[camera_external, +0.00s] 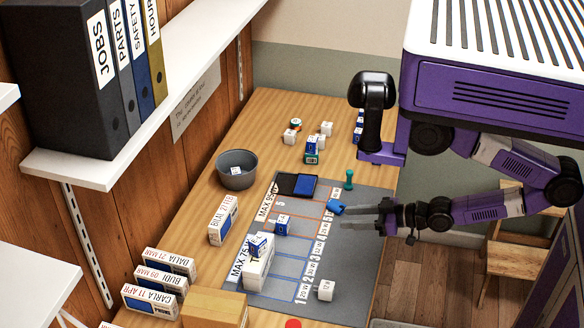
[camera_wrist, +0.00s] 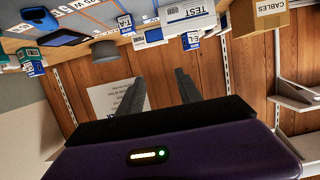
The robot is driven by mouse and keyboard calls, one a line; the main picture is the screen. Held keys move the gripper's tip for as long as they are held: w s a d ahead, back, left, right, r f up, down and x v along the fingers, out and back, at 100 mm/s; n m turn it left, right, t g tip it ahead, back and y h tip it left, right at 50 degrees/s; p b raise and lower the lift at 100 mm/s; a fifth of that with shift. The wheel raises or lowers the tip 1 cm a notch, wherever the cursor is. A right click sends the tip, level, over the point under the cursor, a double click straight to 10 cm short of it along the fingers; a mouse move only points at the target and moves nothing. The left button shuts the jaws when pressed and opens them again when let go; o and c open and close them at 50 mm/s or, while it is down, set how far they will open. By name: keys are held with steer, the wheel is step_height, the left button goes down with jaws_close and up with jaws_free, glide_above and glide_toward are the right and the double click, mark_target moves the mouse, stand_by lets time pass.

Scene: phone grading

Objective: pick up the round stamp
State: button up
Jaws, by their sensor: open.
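A green upright piece (camera_external: 349,180) with a knob on top and a wider foot stands at the far right corner of the grey mat (camera_external: 375,262); its shape fits the round stamp. A blue blocky piece (camera_external: 335,207) is on the mat's right side, close to my fingertips. My gripper (camera_external: 345,218) points left over the mat's right part, level and open, with nothing seen between its fingers. The green piece is beyond it, apart from the fingers. In the wrist view my gripper's two fingers (camera_wrist: 155,80) are spread, with the wooden wall behind them.
A grey bowl (camera_external: 237,170) with a cube inside stands left of the mat. A dark tray with a blue phone (camera_external: 305,186) lies at the mat's far edge. White boxes (camera_external: 223,220) stand along the left, several cubes (camera_external: 311,150) at the back.

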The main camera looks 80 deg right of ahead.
steer(key=m+g+h+p, duration=0.3)
steer(key=m+g+h, duration=0.2)
steer(key=m+h, duration=0.6)
glide_above(345, 177)
steer(key=s+a, duration=0.2)
steer(key=a, duration=0.4)
step_height(345, 177, down, 6)
steer(key=n, duration=0.1)
steer(key=shift+m+g, duration=0.3)
steer(key=shift+g, duration=0.6)
steer(key=f, duration=0.3)
steer(key=s+d+f, duration=0.1)
steer(key=shift+f, duration=0.4)
steer(key=shift+x, duration=1.25)
steer(key=shift+s+f+p+x, duration=0.15)
steer(key=shift+p+x, duration=0.1)
steer(key=shift+x, duration=1)
steer(key=shift+s+f+p+x, duration=0.1)
steer(key=shift+f+p+x, duration=0.15)
steer(key=shift+x, duration=1)
jaws_close()
